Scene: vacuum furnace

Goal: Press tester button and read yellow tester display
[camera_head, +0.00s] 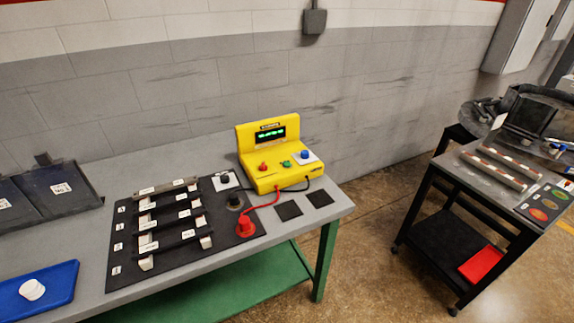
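The yellow tester (264,177) stands at the right end of the grey workbench, against the wall. Its display (270,134) is lit with green characters that are too small to read. Its front deck carries a red button or knob (263,167), a green one (286,164) and a blue one (305,154) on a white plate. A red cable and a dark cable run from its front edge. The red cable leads to a red probe (245,226) on the dark mat. Neither of my grippers is in view.
The dark mat (127,210) bears several dark bars on light supports. A blue tray (62,290) with white discs lies at the front left. Two small black squares (289,210) lie before the tester. A dark cart (430,190) stands right, across open floor.

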